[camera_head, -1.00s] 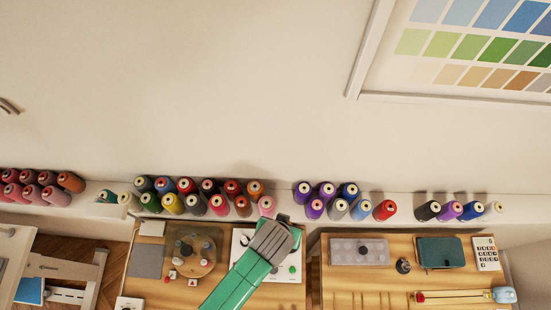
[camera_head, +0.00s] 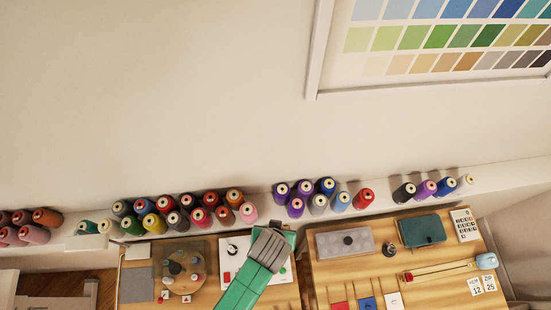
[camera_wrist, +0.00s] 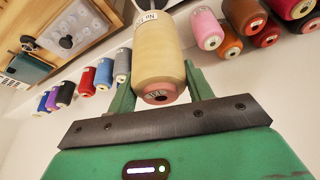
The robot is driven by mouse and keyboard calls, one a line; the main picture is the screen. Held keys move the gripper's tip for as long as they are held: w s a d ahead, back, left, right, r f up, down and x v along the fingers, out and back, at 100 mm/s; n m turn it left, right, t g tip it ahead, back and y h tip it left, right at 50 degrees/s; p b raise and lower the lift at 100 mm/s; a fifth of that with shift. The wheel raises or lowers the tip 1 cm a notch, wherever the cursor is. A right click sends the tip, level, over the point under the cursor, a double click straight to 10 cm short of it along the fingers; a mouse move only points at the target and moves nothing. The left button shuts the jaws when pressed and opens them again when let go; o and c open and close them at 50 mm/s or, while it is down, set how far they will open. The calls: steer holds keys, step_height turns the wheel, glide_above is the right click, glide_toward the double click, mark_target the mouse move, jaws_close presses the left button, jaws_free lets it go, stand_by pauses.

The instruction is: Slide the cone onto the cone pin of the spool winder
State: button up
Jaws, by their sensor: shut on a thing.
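In the wrist view a cream thread cone (camera_wrist: 160,50) with a pinkish base stands between the green fingers of my gripper (camera_wrist: 160,88), which is shut on it. A white label shows near the cone's far end. In the head view my gripper (camera_head: 268,243) hangs over a white device (camera_head: 237,243) with a dark knob and red and green buttons, which looks like the spool winder. My arm covers part of it. The held cone is hidden in the head view, and I cannot make out the cone pin in either view.
A shelf along the wall holds several thread cones, including a pink one (camera_head: 248,212) close behind my gripper. A round wooden stand (camera_head: 205,268) is left of the white device. The right table holds a grey case (camera_head: 330,240), a teal pouch (camera_head: 422,231) and a calculator (camera_head: 466,225).

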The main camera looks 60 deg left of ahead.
steer(key=shift+f+b, duration=0.85)
steer(key=shift+f, duration=0.1)
steer(key=shift+f, duration=0.2)
steer(key=shift+f+b, duration=0.75)
steer(key=shift+f, duration=0.65)
steer(key=shift+f, duration=0.2)
steer(key=shift+f+b, duration=2.1)
steer(key=shift+f, duration=1.1)
steer(key=o, duration=1.2)
steer(key=shift+c, duration=0.2)
